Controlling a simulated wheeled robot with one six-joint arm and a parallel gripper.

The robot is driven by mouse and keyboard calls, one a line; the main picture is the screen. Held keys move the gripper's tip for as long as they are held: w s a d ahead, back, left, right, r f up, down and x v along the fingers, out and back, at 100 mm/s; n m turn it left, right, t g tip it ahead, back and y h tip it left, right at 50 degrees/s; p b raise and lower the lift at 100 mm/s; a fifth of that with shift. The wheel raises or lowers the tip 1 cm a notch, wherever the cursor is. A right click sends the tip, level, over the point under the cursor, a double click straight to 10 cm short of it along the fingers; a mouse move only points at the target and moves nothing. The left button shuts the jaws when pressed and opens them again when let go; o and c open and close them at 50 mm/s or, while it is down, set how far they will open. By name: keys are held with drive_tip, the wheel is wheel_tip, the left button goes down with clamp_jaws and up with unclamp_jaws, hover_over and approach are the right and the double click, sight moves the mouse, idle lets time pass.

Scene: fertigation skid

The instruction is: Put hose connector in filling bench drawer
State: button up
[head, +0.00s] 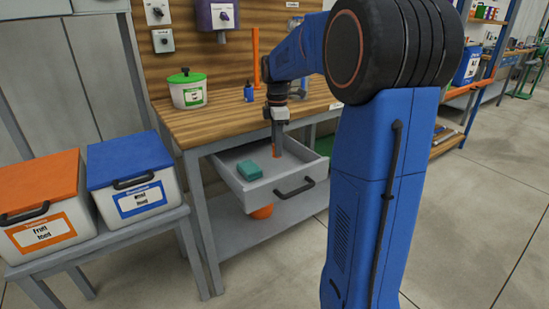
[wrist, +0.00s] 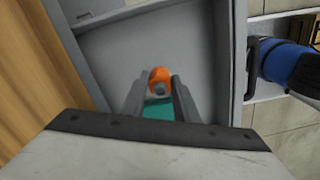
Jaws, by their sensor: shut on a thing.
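The filling bench drawer (head: 233,185) is pulled open under the wooden bench top. My gripper (head: 277,141) points down over the open drawer. It is shut on the orange hose connector (head: 276,151), which hangs upright below the fingers. In the wrist view the connector (wrist: 158,75) shows between the two fingertips (wrist: 160,95), with the drawer floor (wrist: 130,50) behind it. I cannot tell whether the connector touches the drawer floor. A teal block (head: 249,170) lies in the drawer, and it shows partly hidden behind the fingers in the wrist view (wrist: 159,112).
The drawer's front with its dark handle (head: 294,186) faces outward. On the bench (head: 200,125) stand a green-lidded tub (head: 187,92), a small blue bottle (head: 249,93) and an orange upright piece (head: 256,58). Orange-lidded (head: 42,205) and blue-lidded (head: 132,178) bins stand at left. An orange item (head: 262,211) sits beneath the drawer.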

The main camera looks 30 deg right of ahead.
sight(277, 167)
drive_tip(key=shift+f, duration=2.25)
drive_tip(key=shift+f, duration=0.15)
drive_tip(key=o, duration=1)
wheel_tip(277, 167, up, 12)
drive_tip(key=shift+f, duration=0.15)
drive_tip(key=shift+s+r, duration=0.1)
drive_tip(key=shift+r, duration=0.2)
